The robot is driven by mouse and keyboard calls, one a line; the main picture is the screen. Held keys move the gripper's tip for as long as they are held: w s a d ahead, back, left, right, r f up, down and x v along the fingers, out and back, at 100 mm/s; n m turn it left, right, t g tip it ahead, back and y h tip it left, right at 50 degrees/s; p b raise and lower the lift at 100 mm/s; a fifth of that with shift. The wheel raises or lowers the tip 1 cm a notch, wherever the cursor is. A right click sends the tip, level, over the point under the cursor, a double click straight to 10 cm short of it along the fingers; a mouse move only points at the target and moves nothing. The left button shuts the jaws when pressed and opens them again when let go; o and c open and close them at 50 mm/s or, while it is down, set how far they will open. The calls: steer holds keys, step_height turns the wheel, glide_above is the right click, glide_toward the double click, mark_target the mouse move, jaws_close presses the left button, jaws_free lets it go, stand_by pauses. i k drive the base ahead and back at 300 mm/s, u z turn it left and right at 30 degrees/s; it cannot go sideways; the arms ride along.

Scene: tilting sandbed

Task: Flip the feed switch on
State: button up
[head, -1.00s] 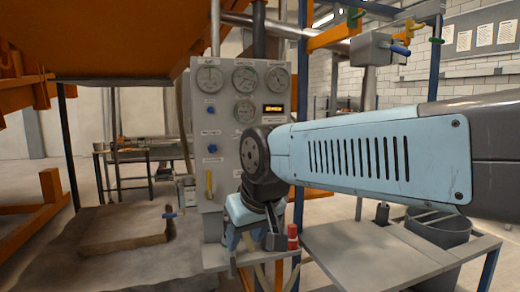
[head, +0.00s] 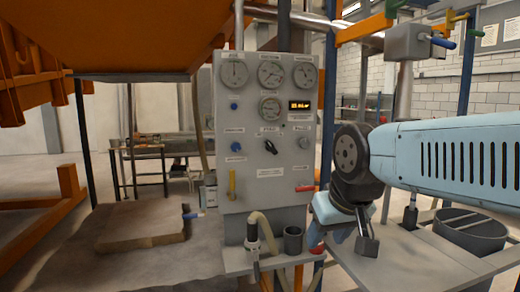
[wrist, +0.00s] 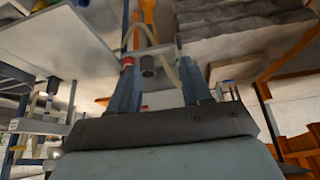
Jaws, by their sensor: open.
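The grey control panel (head: 268,215) stands at the middle of the head view. A black switch knob (head: 271,147) sits in its middle, tilted, with a grey knob (head: 303,142) to its right. The labels are too small to read, so I cannot tell which control is the feed switch. A yellow lever (head: 232,184) and a red handle (head: 305,188) are lower on the panel. My gripper (head: 345,246) is right of the panel's lower edge, pointing down, apart from the switches. In the wrist view my gripper (wrist: 156,66) has its fingers spread, with nothing held between them.
Below the panel a small shelf (head: 240,264) carries a dark cup (head: 292,240) and a hose (head: 264,228). Sand with a flat block (head: 140,224) lies left. An orange tilted frame hangs above left.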

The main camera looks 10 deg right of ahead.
mark_target(270, 146)
steer(key=k, duration=0.65)
steer(key=u, duration=0.55)
steer(key=i, duration=1.55)
steer(key=z, duration=0.55)
